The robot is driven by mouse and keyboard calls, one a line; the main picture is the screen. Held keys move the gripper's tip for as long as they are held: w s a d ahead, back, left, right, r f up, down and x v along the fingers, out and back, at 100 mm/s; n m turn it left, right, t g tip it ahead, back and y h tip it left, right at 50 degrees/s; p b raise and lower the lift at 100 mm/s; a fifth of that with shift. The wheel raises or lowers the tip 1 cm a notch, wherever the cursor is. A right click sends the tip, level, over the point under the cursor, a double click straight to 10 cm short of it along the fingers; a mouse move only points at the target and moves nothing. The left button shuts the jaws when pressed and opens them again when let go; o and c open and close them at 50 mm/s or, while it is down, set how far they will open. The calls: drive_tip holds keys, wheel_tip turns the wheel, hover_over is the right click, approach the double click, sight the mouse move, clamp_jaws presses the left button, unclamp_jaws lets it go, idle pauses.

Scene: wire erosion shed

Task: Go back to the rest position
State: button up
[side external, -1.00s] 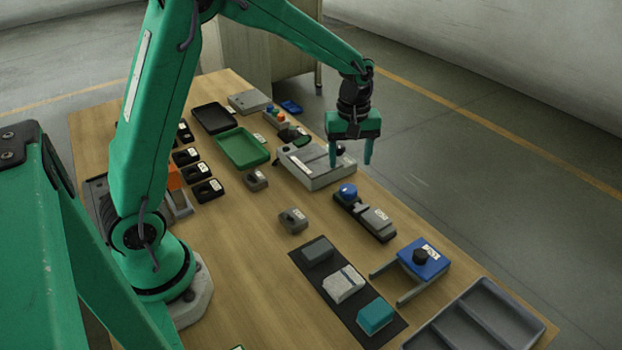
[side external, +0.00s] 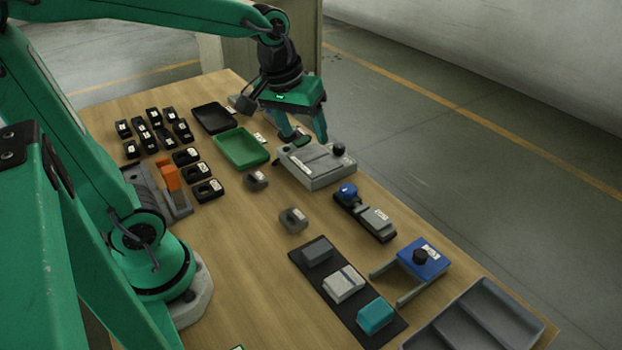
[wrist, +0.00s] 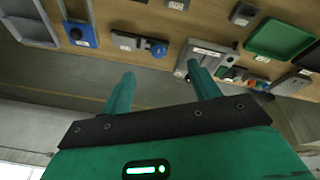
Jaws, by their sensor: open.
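My gripper (side external: 303,136) is open and empty in the side external view, its green fingers pointing down. It is above the far part of the table, just behind and left of the grey box with a black knob (side external: 318,166). The wrist view shows the two spread fingers (wrist: 163,92) with nothing between them. The wrist camera looks across the table edge, with the floor behind it. The gripper hides part of the small items at the table's far end.
The wooden table (side external: 245,222) holds a green tray (side external: 262,155), a black tray (side external: 213,118), several black labelled blocks at left, a dark mat (side external: 345,311) with three blocks, a blue fixture (side external: 425,258) and a grey divided tray (side external: 480,325). Bare wood lies in the middle.

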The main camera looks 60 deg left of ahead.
drive_tip(key=s+m+t, duration=0.2)
drive_tip(key=s+m, duration=0.3)
drive_tip(key=s, duration=0.4)
drive_tip(key=shift+s+d+r, duration=0.15)
drive_tip(key=shift+s+r, duration=0.15)
drive_tip(key=shift+r, duration=0.15)
idle(0.6)
